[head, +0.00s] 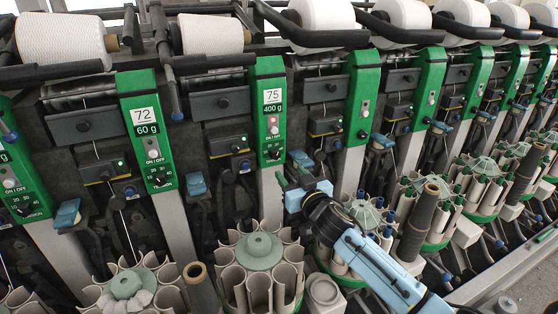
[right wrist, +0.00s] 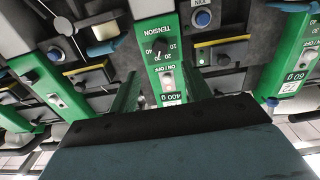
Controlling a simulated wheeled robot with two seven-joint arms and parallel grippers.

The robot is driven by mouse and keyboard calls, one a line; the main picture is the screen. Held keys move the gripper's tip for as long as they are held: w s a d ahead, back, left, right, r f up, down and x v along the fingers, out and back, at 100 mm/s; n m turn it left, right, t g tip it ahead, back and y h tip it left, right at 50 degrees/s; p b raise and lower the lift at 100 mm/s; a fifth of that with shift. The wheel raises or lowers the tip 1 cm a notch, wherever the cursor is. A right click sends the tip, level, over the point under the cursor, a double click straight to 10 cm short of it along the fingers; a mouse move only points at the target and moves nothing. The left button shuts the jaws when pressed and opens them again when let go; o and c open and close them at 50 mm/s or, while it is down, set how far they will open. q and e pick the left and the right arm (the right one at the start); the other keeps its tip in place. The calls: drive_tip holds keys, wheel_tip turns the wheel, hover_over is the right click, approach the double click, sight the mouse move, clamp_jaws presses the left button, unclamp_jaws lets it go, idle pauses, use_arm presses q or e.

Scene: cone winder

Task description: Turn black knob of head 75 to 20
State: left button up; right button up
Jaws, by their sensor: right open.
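The green panel of head 75 (head: 270,107) carries a white plate reading 75 and a 400 g label. Its small black knob (head: 274,154) sits low on the panel, below the ON/OFF switch, within a printed scale. In the right wrist view the panel appears upside down, with the knob (right wrist: 160,47) beside the word TENSION; its exact setting is too small to read. My right gripper (head: 291,170) is open and empty, just below and right of the knob, apart from it. In the wrist view its fingers (right wrist: 160,78) flank the panel. My left gripper is out of view.
Similar green panels stand on both sides, including head 72 (head: 145,115). White yarn cones (head: 210,34) line the top. Round bobbin magazines (head: 260,252) stand below, close to my right arm. Blue levers (head: 196,184) stick out beside the panels.

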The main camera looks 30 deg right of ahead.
sight(277, 156)
drive_tip(key=w, duration=0.8)
drive_tip(key=shift+w+d+b, duration=0.25)
drive_tip(key=shift+w+b, duration=0.15)
drive_tip(key=shift+c, duration=0.4)
drive_tip(key=c, duration=0.9)
drive_tip(key=shift+n, duration=0.3)
drive_tip(key=n+p, duration=0.1)
drive_tip(key=n, duration=0.3)
drive_tip(key=shift+n, duration=2.6)
